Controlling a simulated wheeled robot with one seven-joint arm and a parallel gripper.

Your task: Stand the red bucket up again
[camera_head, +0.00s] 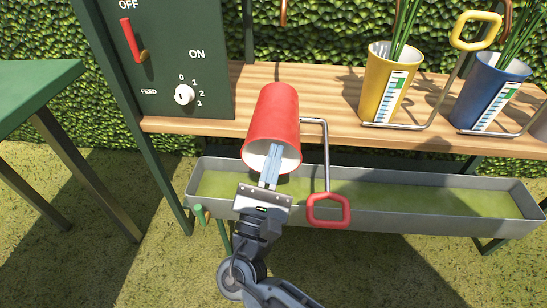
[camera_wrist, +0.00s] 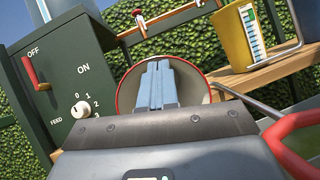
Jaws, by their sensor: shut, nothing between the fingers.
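The red bucket (camera_head: 275,112) lies tipped over on the wooden shelf in the head view, its open white mouth facing me over the shelf's front edge. Its metal side bracket ends in a red loop handle (camera_head: 328,210) that hangs to the right, over the trough. In the wrist view the bucket's mouth (camera_wrist: 207,92) is straight ahead. My gripper (camera_head: 272,152) points into the mouth, its blue-grey fingers shut together with nothing between them. The fingertips also show in the wrist view (camera_wrist: 158,66), inside the rim's outline. I cannot tell whether they touch the inner wall.
A yellow bucket (camera_head: 378,88) and a blue bucket (camera_head: 485,95) stand upright on the shelf (camera_head: 325,98) to the right, holding green stems. A green control panel (camera_head: 165,75) stands at left. A grey trough (camera_head: 420,212) runs below the shelf. A green table (camera_head: 35,85) is at far left.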

